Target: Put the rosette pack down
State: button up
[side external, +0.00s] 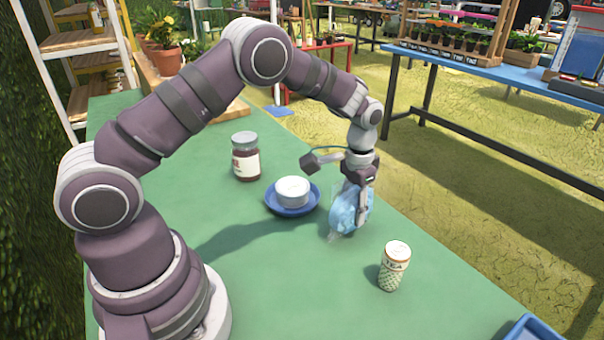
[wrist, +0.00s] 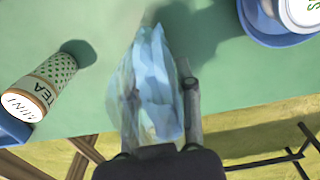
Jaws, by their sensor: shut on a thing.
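The rosette pack (side external: 347,208) is a light blue bundle in a clear, crinkled bag. My gripper (side external: 361,206) is shut on it, with the fingers pointing down. In the side external view the pack hangs at the right edge of the green table, close to the surface; I cannot tell whether it touches. In the wrist view the pack (wrist: 155,85) lies between the two fingers (wrist: 160,100), and the bag covers much of the left finger.
A blue plate (side external: 293,210) with a white tin (side external: 292,190) stands left of the pack. A tea tin (side external: 394,266) stands to the right and nearer. A dark jar (side external: 246,161) stands farther back. A blue tray (side external: 530,331) is at the lower right corner. Green table (side external: 300,290) is bare in front.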

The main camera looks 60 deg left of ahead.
jog(key=shift+f, duration=0.15)
jog(key=o, duration=1)
notch_tip(320, 180, up, 12)
jog(key=shift+r, duration=0.1)
jog(key=s+r+t, duration=0.3)
jog(key=s+r, duration=0.4)
jog(key=s+t, duration=0.1)
jog(key=s, duration=0.2)
jog(key=s+f, duration=0.1)
jog(key=s, duration=0.2)
jog(key=s+t, duration=0.1)
jog(key=s, duration=0.2)
jog(key=shift+s+d+f+t, duration=0.25)
jog(key=shift+f+t, duration=0.05)
jog(key=shift+f, duration=0.1)
